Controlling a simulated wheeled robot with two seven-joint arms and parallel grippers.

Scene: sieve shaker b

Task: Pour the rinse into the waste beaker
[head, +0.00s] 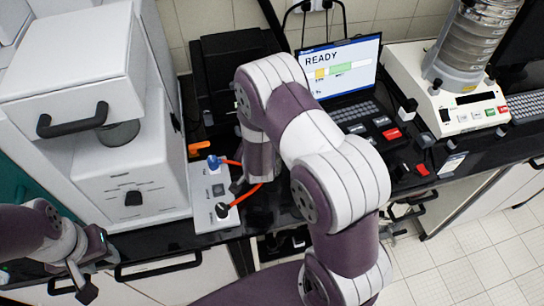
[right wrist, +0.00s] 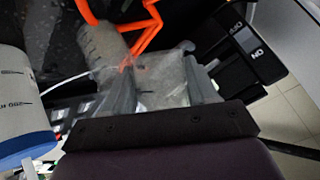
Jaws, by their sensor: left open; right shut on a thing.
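My left gripper (head: 80,282) is open and empty at the lower left of the head view, in front of the bench. My right arm arches over the bench; its gripper is mostly hidden behind the arm links in the head view. In the right wrist view, my right gripper (right wrist: 165,88) is shut on a clear, crumpled-looking vessel (right wrist: 160,72); whether it holds liquid I cannot tell.
Orange tubes (right wrist: 150,25) run close above the held vessel. A white cabinet (head: 130,165) stands left, beside a switch panel (head: 212,195). A laptop reading READY (head: 345,70) is behind my arm. A sieve shaker (head: 450,100) stands at right.

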